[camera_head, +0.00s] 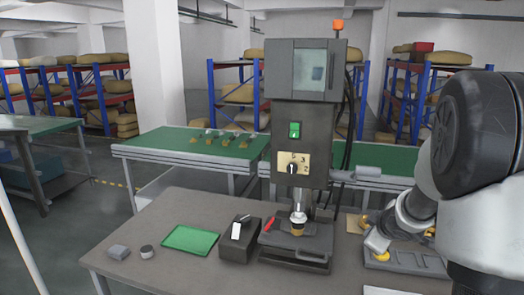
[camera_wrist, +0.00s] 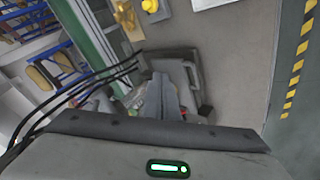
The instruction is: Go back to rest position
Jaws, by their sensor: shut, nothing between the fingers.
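My gripper (camera_wrist: 163,85) shows in the wrist view as a grey shape pointing away from the camera, beyond the wide grey housing with a green light. Its fingers are together and nothing shows between them. It appears above the workbench (camera_head: 185,265), over the area of the press-like machine. In the head view my arm comes in from the right edge, and its end is over the right part of the bench. The fingertips are hard to make out there.
The tall dark machine (camera_head: 303,130) stands mid-bench, left of my arm. A grey tray (camera_head: 410,262) with yellow parts lies under the arm. A green mat (camera_head: 190,240), a black box (camera_head: 239,245) and small grey parts are left. A green-topped table (camera_head: 165,143) stands behind.

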